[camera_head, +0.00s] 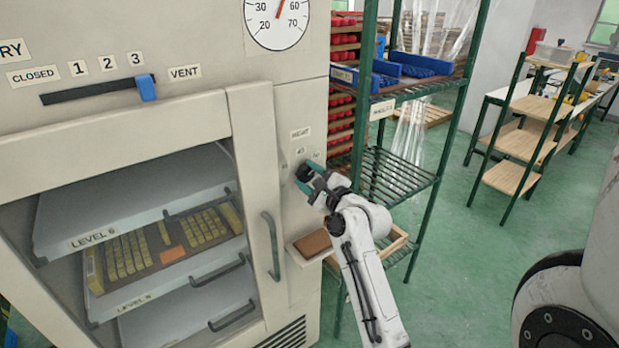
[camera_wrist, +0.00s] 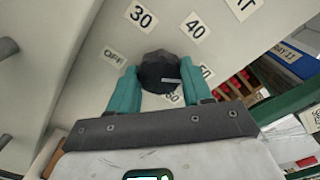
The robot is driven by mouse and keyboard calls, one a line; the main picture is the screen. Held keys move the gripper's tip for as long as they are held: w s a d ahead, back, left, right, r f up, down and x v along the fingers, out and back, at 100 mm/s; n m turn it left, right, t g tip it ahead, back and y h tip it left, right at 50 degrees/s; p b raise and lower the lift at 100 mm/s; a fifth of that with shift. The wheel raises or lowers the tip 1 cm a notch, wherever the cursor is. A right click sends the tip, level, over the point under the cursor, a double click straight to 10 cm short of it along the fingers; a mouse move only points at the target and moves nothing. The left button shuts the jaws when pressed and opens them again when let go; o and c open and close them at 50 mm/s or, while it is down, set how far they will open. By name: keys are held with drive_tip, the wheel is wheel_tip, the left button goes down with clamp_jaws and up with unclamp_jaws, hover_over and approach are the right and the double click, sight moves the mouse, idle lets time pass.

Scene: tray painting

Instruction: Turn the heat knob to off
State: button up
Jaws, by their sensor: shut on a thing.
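My gripper (camera_wrist: 157,80) is shut on the knob, one teal finger on each side. In the head view my gripper (camera_head: 312,180) is at the panel and the knob (camera_head: 303,172) is mostly hidden.
The cabinet's glass door (camera_head: 150,230) with its handle (camera_head: 271,245) is left of the knob. A small wooden-lined ledge (camera_head: 313,245) sticks out below. A green metal rack (camera_head: 405,95) stands close on the right. Open floor (camera_head: 470,260) lies farther right.

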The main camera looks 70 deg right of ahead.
drive_tip(key=n+b, duration=0.1)
drive_tip(key=n, duration=0.4)
drive_tip(key=shift+f, duration=0.15)
drive_tip(key=n+b, duration=0.2)
drive_tip(key=n, duration=0.2)
drive_tip(key=shift+n, duration=0.4)
drive_tip(key=n+b, duration=0.2)
drive_tip(key=n, duration=0.2)
drive_tip(key=shift+f+n, duration=0.1)
drive_tip(key=shift+n, duration=0.2)
drive_tip(key=n+b, duration=0.2)
drive_tip(key=n, duration=0.2)
drive_tip(key=n+b, duration=0.2)
drive_tip(key=n, duration=0.3)
drive_tip(key=n+b, duration=0.2)
drive_tip(key=n, duration=0.1)
drive_tip(key=shift+n, duration=0.3)
drive_tip(key=n+b, duration=0.1)
drive_tip(key=n, duration=0.2)
drive_tip(key=shift+n, duration=0.3)
drive_tip(key=shift+n+b, duration=0.95)
drive_tip(key=shift+n, duration=1.25)
